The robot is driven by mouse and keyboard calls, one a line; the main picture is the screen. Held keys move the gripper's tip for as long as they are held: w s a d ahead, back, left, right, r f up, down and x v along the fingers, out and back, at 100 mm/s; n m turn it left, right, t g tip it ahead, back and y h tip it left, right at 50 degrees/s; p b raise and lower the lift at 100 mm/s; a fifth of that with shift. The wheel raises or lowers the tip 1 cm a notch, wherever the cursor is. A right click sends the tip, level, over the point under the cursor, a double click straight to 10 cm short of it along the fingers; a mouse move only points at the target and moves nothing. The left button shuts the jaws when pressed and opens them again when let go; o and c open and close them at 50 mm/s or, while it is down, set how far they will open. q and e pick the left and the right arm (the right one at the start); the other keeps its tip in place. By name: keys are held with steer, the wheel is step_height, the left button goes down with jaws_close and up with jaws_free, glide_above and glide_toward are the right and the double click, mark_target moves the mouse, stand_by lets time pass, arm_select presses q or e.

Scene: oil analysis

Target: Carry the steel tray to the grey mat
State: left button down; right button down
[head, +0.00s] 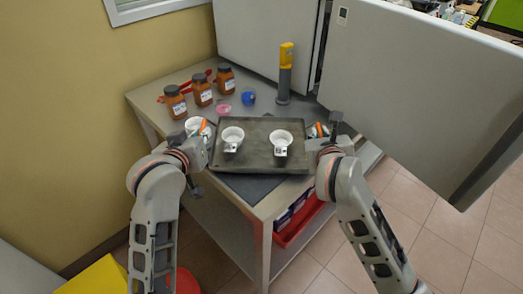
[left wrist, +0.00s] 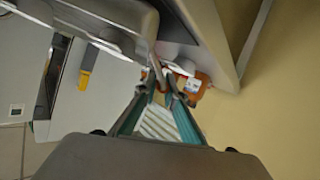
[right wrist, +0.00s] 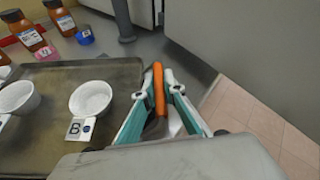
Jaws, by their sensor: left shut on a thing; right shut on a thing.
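The steel tray (head: 258,158) is a dark, flat tray carrying two white cups, (head: 232,136) and (head: 281,140), each with a small tag; one tag reads B in the right wrist view. The dark grey mat (head: 258,188) shows below the tray's front edge; the tray hides the rest. I cannot tell whether they touch. My left gripper (head: 206,142) is shut at the tray's left side. My right gripper (head: 317,143) is shut at its right side, around an orange grip (right wrist: 159,88) in the right wrist view. The tray looks roughly level.
Several brown jars (head: 202,91), a pink dish (head: 224,109), a blue item (head: 248,98) and a yellow-and-grey tool (head: 285,75) stand behind the tray on the table (head: 143,103). Another white cup (head: 193,124) is close to my left gripper. Large grey panels (head: 420,85) stand behind and right.

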arm_select(q)
steer(key=shift+s+d+f, duration=0.15)
steer(key=shift+d+f, duration=0.1)
steer(key=shift+d, duration=0.05)
arm_select(e)
steer(key=shift+w+d+f, duration=0.1)
steer(key=shift+d, duration=0.4)
arm_select(q)
steer(key=c, duration=2.4)
jaws_free()
steer(key=shift+f, duration=0.2)
steer(key=shift+c, duration=0.2)
arm_select(e)
steer(key=c, duration=2.4)
jaws_free()
steer(key=shift+f, duration=0.15)
steer(key=shift+c, duration=0.2)
arm_select(q)
steer(key=o, duration=0.3)
arm_select(e)
steer(key=o, duration=0.3)
steer(key=shift+a, duration=0.1)
arm_select(q)
steer(key=shift+o, duration=0.2)
steer(key=shift+r, duration=0.1)
arm_select(e)
steer(key=shift+a, duration=0.2)
